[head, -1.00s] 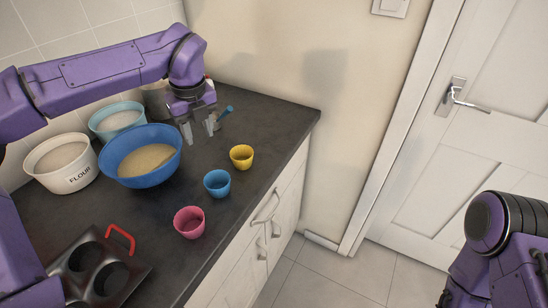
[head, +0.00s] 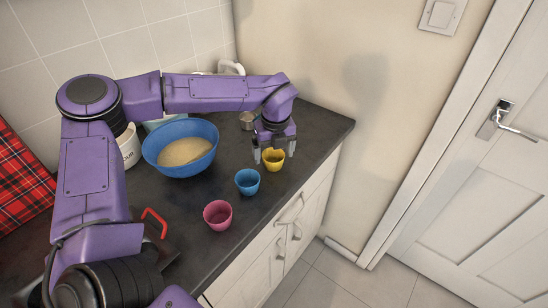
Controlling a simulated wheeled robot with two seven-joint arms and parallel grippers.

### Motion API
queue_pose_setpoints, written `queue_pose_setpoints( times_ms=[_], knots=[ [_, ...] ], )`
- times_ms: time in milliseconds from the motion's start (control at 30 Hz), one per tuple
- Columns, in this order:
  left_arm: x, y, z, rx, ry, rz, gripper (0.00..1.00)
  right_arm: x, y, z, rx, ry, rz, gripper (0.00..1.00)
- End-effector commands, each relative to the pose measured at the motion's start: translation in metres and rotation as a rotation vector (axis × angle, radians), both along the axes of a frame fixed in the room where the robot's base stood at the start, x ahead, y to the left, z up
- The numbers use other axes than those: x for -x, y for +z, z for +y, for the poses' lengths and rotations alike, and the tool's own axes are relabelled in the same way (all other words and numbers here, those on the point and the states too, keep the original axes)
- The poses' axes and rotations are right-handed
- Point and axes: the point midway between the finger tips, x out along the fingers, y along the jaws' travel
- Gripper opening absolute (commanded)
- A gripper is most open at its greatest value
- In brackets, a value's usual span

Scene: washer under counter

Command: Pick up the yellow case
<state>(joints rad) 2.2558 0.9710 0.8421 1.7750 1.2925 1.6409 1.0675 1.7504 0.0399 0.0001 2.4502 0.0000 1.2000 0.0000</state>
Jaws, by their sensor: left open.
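The yellow case (head: 273,161) is a small cup-shaped baking case standing upright on the dark counter near its front edge. My left gripper (head: 273,154) points down right at it, with one finger on each side in the picture. The fingers are open. I cannot tell whether they touch the case. The gripper covers part of the back of the case's rim. My right gripper is not in view.
A blue case (head: 247,181) and a pink case (head: 217,214) stand nearer along the counter (head: 290,200). A large blue bowl (head: 180,150) of pale contents is to the left. A small metal cup (head: 246,120) stands behind. A red-handled tray (head: 155,222) is partly hidden by my arm.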

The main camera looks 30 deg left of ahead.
Motion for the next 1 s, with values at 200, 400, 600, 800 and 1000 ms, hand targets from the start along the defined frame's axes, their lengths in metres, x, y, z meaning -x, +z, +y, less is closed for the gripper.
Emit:
queue_pose_setpoints(
  times_ms=[200, 400, 600, 800, 1000],
  knots=[
    [-0.001, -0.016, 0.001, 0.001, 0.000, -0.001, 0.89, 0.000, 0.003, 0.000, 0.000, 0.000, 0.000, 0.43],
    [-0.001, -0.015, 0.001, 0.001, 0.000, -0.001, 0.66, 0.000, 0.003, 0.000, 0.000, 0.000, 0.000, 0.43],
    [-0.001, -0.015, 0.001, 0.001, 0.000, -0.001, 0.36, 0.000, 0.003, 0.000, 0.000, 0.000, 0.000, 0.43],
    [-0.001, -0.015, 0.001, 0.000, 0.000, -0.001, 0.36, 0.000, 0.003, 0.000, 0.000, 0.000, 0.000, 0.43],
    [-0.002, -0.004, 0.001, 0.000, 0.002, -0.004, 0.36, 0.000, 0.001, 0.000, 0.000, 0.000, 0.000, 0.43]
  ],
)
